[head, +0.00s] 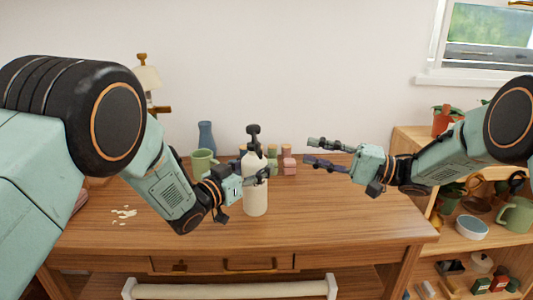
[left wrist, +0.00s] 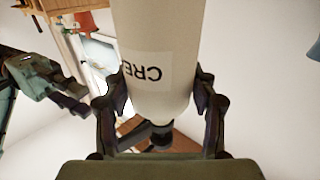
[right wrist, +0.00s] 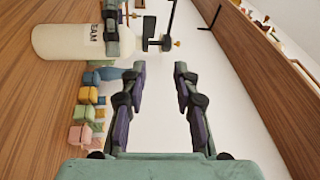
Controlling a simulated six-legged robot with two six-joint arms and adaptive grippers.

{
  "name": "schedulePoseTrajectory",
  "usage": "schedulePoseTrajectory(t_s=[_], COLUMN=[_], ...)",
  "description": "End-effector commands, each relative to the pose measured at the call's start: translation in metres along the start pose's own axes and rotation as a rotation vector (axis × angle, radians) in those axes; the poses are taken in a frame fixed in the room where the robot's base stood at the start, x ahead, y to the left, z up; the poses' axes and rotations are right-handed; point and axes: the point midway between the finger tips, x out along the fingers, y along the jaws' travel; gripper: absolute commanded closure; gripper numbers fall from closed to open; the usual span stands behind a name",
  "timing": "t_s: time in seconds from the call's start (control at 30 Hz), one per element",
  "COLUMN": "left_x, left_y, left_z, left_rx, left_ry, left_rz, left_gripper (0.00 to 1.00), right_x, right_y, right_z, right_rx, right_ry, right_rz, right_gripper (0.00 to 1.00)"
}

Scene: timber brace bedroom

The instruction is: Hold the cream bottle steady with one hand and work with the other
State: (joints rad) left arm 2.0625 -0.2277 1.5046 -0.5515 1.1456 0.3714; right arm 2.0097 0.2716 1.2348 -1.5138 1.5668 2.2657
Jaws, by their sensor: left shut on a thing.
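The cream bottle (head: 255,197) is off-white with a dark pump top and stands upright on the wooden table (head: 330,212). My left gripper (head: 258,177) is shut on its body from the left side. In the left wrist view the bottle (left wrist: 158,45) sits between the two fingers, its label partly readable. My right gripper (head: 318,153) is to the right of the bottle, its fingers spread and pointing left, with nothing between them. In the right wrist view its fingers (right wrist: 160,75) are apart and the bottle (right wrist: 70,42) is off to the left.
A green mug (head: 203,162) and a blue vase (head: 206,137) stand behind and left of the bottle. White spots (head: 123,213) lie on the table at left. A shelf unit (head: 470,240) stands at right. The table's right front is clear.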

Motion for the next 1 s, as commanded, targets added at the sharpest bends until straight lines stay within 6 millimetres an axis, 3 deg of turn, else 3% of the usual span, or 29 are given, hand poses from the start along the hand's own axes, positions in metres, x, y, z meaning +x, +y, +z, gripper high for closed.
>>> schedulePoseTrajectory(t_s=[0.2,0.43,1.0], left_x=[0.000,0.000,0.000], left_y=[0.000,0.000,0.000], left_z=[-0.001,-0.001,-0.001], left_rx=[0.000,0.000,0.001], left_ry=[0.001,0.001,0.002], left_rz=[0.000,0.000,0.000], left_gripper=[0.85,0.85,0.85], right_x=[-0.007,-0.001,0.092], right_y=[-0.004,0.000,0.014], right_z=[0.004,0.010,0.026], right_rx=[0.005,0.073,0.072], right_ry=[-0.144,-0.164,-0.162], right_rz=[0.126,0.148,0.147], right_gripper=[0.70,0.70,0.70])
